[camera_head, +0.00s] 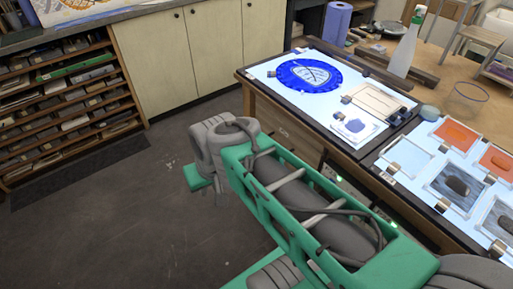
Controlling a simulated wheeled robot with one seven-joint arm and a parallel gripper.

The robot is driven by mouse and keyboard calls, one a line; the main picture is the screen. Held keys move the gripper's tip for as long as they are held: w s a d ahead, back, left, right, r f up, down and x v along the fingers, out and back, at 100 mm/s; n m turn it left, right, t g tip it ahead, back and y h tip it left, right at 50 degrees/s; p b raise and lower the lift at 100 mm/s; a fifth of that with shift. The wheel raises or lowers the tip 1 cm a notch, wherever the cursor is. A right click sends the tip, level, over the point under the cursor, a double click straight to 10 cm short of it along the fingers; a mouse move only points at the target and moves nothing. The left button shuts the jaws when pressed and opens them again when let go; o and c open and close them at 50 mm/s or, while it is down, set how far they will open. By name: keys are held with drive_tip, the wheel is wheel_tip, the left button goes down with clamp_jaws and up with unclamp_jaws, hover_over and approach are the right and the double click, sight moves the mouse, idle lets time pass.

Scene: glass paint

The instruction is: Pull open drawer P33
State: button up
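A wooden drawer front (284,130) shows on the side of the bench under the light table. A small mark on it is too small to read, so I cannot tell whether it is P33. My arm hides the lower and nearer part of the bench front. My gripper (208,187) is at the far end of my green arm, above the floor and to the left of the bench front. It appears apart from the drawer. Its fingers are mostly hidden by the wrist, so their opening does not show.
A lit table top (265,75) carries a blue round glass piece (309,76) and several panels. A spray bottle (404,45) stands behind. A shelf rack (60,100) is at left, pale cabinets (200,50) at the back. The floor (110,220) at left is clear.

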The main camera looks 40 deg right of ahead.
drive_tip(key=w+d+f+m+t+b, duration=0.3)
drive_tip(key=w+d+f+m+b, duration=0.4)
drive_tip(key=f, duration=0.4)
drive_tip(key=w+d+f+m+t+b, duration=0.5)
drive_tip(key=d+m+b, duration=0.3)
drive_tip(key=d, duration=0.3)
drive_tip(key=s+d+f+m+t+h+b, duration=0.25)
drive_tip(key=d+m+h+b, duration=0.2)
drive_tip(key=d+m, duration=0.95)
drive_tip(key=w+d, duration=0.1)
drive_tip(key=w, duration=0.1)
drive_tip(key=w+d+n+b, duration=0.1)
drive_tip(key=w, duration=0.1)
drive_tip(key=w+d+f+n, duration=0.1)
drive_tip(key=w, duration=0.1)
drive_tip(key=shift+w+d+t, duration=0.2)
drive_tip(key=shift+d+t, duration=0.05)
drive_tip(key=shift+d, duration=0.05)
clamp_jaws()
